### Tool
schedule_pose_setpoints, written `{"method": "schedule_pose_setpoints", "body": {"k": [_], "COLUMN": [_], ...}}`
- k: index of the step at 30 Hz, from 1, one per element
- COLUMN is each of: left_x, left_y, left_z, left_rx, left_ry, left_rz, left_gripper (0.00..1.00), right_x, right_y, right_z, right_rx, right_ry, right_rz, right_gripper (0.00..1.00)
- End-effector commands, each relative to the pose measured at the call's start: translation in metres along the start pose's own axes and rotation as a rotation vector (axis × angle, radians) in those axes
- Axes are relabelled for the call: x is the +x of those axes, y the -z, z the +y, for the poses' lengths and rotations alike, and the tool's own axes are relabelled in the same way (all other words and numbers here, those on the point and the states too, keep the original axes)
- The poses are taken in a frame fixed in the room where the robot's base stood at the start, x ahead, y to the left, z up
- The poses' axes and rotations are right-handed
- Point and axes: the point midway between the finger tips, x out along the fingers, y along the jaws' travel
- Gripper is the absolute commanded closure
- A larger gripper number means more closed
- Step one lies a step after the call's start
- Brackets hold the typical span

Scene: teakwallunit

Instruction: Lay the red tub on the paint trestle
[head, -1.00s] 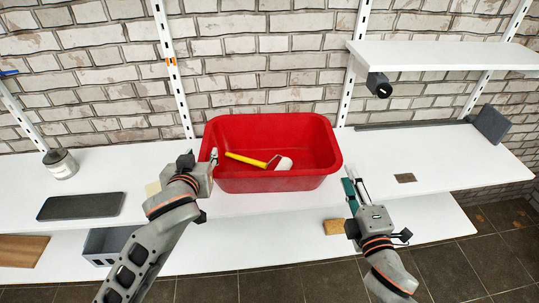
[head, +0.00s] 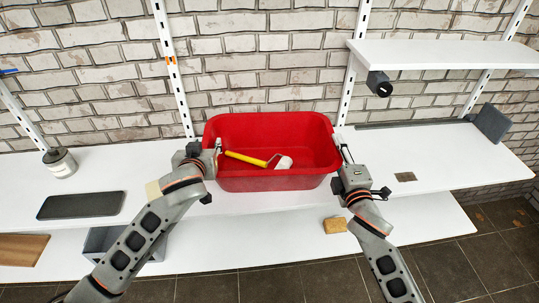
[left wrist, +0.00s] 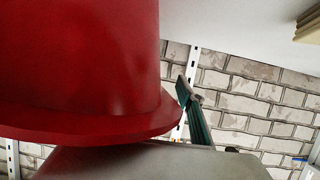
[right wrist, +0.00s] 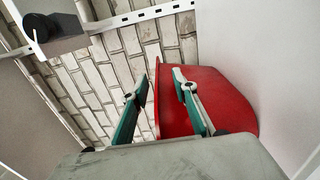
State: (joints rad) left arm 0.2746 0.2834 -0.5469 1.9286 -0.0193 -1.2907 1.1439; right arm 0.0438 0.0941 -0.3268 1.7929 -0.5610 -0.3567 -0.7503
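The red tub (head: 268,182) stands upright on the white shelf against the brick wall. A roller with a yellow handle (head: 245,159) and white head lies inside it. My left gripper (head: 218,146) is at the tub's left rim. In the left wrist view, one finger shows beside the tub (left wrist: 80,60), spread outward; the tub hides the other. My right gripper (head: 341,143) is at the right rim. In the right wrist view, its fingers stand apart with the tub's (right wrist: 235,100) edge between them. I see no paint trestle.
On the white shelf (head: 440,165) are a jar (head: 60,162), a dark flat tray (head: 81,205) and a small brown plate (head: 405,177). A lower shelf holds a sponge (head: 335,225) and a grey box (head: 100,240). A short upper shelf (head: 440,54) is at right.

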Motion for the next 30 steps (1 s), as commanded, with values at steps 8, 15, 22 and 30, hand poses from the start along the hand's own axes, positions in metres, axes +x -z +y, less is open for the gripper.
{"method": "schedule_pose_setpoints", "body": {"k": [8,15,22,30], "left_x": [0.0029,0.0028,0.0027,0.0007], "left_y": [0.0003,0.0003,0.0002,0.0056], "left_z": [0.0000,0.0000,0.0001,0.0004], "left_rx": [0.000,0.000,0.001,0.001], "left_ry": [0.000,0.000,0.000,-0.001], "left_rz": [0.000,0.000,0.000,0.004], "left_gripper": [0.62,0.95,1.00,1.00], "right_x": [0.0043,0.0041,0.0040,0.0043], "right_y": [0.0001,0.0001,0.0004,0.0008], "right_z": [0.0000,0.0000,0.0000,0.0060], "right_rx": [0.001,0.001,0.001,0.001], "right_ry": [0.000,0.000,0.000,-0.004], "right_rz": [0.000,0.000,0.001,0.002], "right_gripper": [0.72,1.00,1.00,1.00]}}
